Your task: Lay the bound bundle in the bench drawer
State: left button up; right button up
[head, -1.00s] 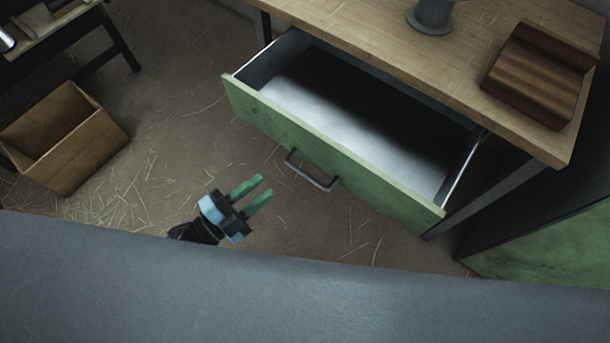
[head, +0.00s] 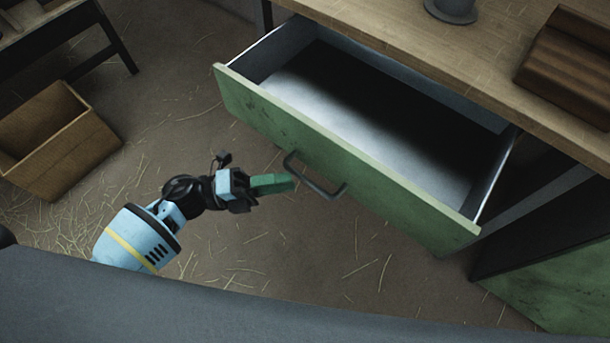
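The bench drawer (head: 340,165) has a worn green front and is pulled open. Its pale inside is empty where I can see it, with deep shadow towards the back. My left gripper (head: 283,184) is just in front of the drawer's dark handle (head: 315,177), its green fingers pointing right towards it. The fingers overlap from this angle, so their opening is unclear, and I cannot tell whether they touch the handle. I see nothing held in them. The bound bundle and my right gripper are not in view.
The wooden bench top (head: 400,30) carries a grey spool-like piece (head: 452,10) and a brown grooved wooden block (head: 570,65). An open wooden box (head: 60,150) stands at the left on the straw-strewn floor. A green cabinet (head: 565,275) is at the lower right.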

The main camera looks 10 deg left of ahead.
aim_at(305, 178)
pick_arm(q)
jog(key=shift+x, duration=2.6)
grip_shut()
